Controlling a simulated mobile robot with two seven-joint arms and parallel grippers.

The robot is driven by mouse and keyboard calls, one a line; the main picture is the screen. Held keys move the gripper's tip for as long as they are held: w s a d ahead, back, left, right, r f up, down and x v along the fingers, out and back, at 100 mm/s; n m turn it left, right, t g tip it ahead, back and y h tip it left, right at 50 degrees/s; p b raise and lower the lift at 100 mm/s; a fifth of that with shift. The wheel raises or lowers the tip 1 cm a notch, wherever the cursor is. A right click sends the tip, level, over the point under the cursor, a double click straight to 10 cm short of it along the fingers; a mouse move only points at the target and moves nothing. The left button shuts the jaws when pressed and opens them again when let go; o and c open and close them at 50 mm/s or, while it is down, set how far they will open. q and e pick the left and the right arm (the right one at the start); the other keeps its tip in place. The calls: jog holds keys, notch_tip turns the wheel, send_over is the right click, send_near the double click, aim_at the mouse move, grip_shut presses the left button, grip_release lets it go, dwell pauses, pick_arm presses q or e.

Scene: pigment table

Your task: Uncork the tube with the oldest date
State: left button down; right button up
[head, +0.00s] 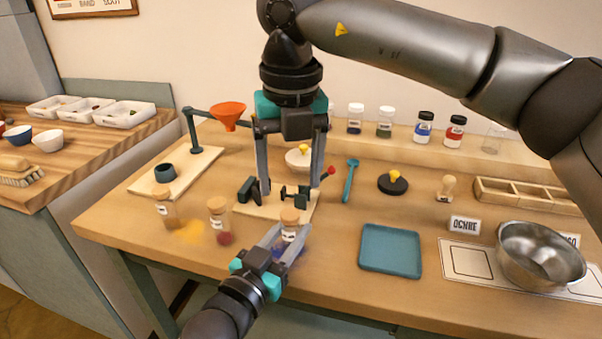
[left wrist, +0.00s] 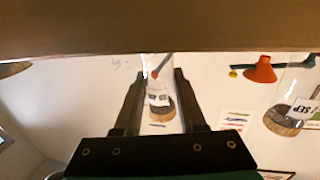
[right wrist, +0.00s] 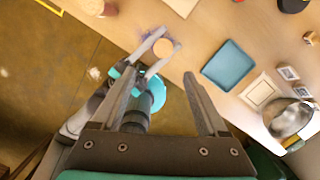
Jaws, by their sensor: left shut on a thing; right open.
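Three corked glass tubes with labels stand along the front of the table: one with yellow powder (head: 167,208), one with red (head: 219,222) and one with blue (head: 291,222). My left gripper (head: 284,240) is shut on the blue tube, below its cork; the tube also shows between the fingers in the left wrist view (left wrist: 159,98). Its label is too small to read. Another tube there has a label reading "SEP" (left wrist: 303,107). My right gripper (head: 291,188) is open and empty, above and behind the blue tube. The right wrist view shows that tube's round cork top (right wrist: 166,47).
A small clamp fixture on a wooden board (head: 262,205) stands behind the blue tube. A teal tray (head: 390,250) and a metal bowl (head: 540,255) lie to the right. Bare tabletop lies between fixture and tray.

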aim_at(291, 214)
notch_tip(291, 214, up, 3)
jog(key=s+d+n+t+y, duration=0.1)
jog(key=s+d+t, duration=0.1)
jog(key=s+t, duration=0.1)
jog(key=x, duration=1.2)
jog(key=shift+w+a, duration=0.2)
jog(key=shift+c, duration=0.2)
grip_shut()
jog(key=shift+r, duration=0.1)
